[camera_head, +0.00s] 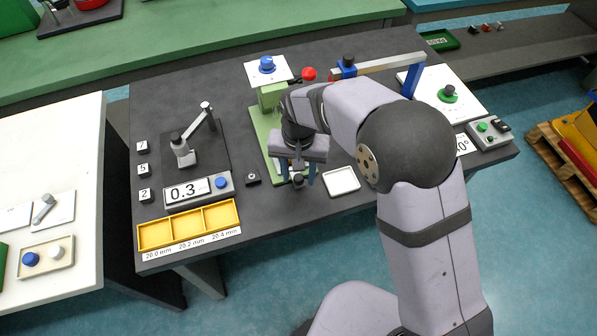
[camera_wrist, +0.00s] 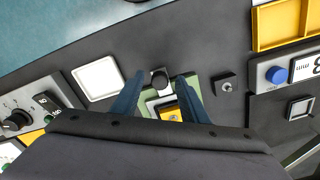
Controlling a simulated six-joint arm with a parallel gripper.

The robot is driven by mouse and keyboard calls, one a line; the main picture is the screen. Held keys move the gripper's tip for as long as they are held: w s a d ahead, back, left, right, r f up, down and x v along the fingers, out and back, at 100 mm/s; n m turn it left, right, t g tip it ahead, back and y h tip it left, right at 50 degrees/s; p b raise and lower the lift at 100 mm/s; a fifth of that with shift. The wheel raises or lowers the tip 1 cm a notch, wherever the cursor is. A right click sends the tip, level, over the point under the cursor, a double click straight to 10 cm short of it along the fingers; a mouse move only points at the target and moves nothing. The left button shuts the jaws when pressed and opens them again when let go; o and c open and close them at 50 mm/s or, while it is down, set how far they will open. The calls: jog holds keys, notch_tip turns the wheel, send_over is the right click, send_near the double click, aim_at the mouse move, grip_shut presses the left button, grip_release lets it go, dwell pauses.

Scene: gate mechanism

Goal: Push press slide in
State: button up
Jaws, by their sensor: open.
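The green press (camera_head: 260,128) stands near the middle of the dark table, and my arm hides much of it. Its slide ends in a dark knob (camera_head: 298,181) at the front, which also shows in the wrist view (camera_wrist: 159,78). Behind the knob, a light block with a yellow piece (camera_wrist: 168,110) sits on the green base (camera_wrist: 146,98). My gripper (camera_head: 297,177) points down over the front of the press. In the wrist view my gripper (camera_wrist: 160,80) is open, with one blue finger on each side of the knob. I cannot tell whether either finger touches it.
A white tray (camera_head: 341,181) lies right of the press front. A small dark switch box (camera_head: 252,178) and a 0.3 display (camera_head: 188,191) are to the left. A yellow three-part bin (camera_head: 188,224) lies at the front left. A red knob (camera_head: 309,74) is behind my arm.

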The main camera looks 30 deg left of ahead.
grip_shut()
jog(key=shift+w+a+p, duration=1.4)
jog(key=shift+w+a, duration=3.1)
jog(key=shift+a, duration=0.05)
jog(key=shift+r, duration=0.15)
jog(key=shift+w+a, duration=0.1)
jog(key=shift+w, duration=0.05)
jog(key=shift+c, duration=1.4)
grip_release()
jog(key=shift+r, duration=0.1)
jog(key=shift+o, duration=1.4)
jog(key=shift+f, duration=0.2)
